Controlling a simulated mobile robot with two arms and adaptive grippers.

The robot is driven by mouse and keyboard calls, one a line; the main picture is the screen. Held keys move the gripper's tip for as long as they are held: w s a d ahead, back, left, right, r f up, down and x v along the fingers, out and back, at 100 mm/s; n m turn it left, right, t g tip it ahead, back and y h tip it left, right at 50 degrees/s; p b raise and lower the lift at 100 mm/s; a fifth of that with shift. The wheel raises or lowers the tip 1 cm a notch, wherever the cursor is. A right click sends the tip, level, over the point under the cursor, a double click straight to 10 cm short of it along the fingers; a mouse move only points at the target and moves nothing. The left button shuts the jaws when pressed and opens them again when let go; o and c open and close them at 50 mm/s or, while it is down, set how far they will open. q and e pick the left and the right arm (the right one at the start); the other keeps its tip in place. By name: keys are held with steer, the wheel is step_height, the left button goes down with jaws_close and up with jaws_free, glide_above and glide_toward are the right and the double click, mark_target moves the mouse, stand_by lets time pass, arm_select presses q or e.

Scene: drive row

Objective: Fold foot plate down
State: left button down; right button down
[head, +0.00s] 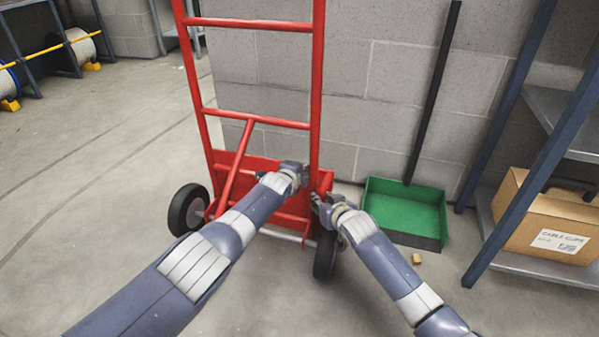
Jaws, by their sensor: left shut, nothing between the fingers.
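A red hand truck (318,90) stands upright in front of the block wall, with a black wheel (187,209) at its left and another (325,257) at its right. Its red foot plate (256,164) appears tilted up against the lower frame, partly hidden by my arms. My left gripper (297,170) is shut and empty in front of the plate's upper right part, near the right rail. Whether it touches the plate is unclear. My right gripper (321,203) is at the plate's right side, above the right wheel. Its fingers are too small and overlapped to read.
A green dustpan (405,208) with a long black handle stands right of the truck. A small tan block (416,259) lies on the floor before it. A shelf with a cardboard box (545,222) is at the right. The floor at the left is clear.

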steer(key=shift+s+a, duration=0.2)
steer(key=shift+a, duration=0.3)
steer(key=c, duration=1.4)
jaws_free()
steer(key=shift+c, duration=0.2)
steer(key=shift+d+f, duration=0.1)
steer(key=shift+d, duration=0.1)
